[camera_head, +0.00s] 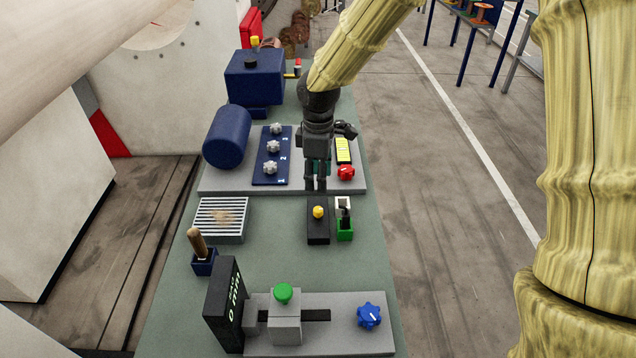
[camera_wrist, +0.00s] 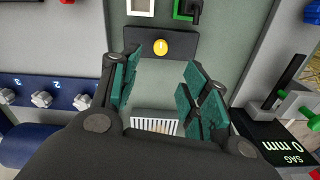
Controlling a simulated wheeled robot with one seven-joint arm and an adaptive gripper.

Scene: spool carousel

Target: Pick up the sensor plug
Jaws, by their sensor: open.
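No part is labelled as the sensor plug, and I cannot tell for certain which one it is. A small black part (camera_head: 344,206) stands at a green holder (camera_head: 344,233) on the bench; the holder also shows at the top of the wrist view (camera_wrist: 185,10). Left of it, a yellow knob (camera_head: 318,212) sits on a black block (camera_head: 318,236). In the wrist view the knob (camera_wrist: 161,47) lies beyond my fingertips. My gripper (camera_head: 316,186) is open, pointing down behind the block in the head view. Its teal-padded fingers (camera_wrist: 162,88) are apart with nothing between them.
A red knob (camera_head: 346,173) is close right of my gripper. A blue panel (camera_head: 264,178) with star knobs is to the left. A slatted grey box (camera_head: 221,232), a wood-handled tool (camera_head: 197,243) and a gauge (camera_head: 226,306) stand nearer. Green bench (camera_head: 280,262) is free in the middle.

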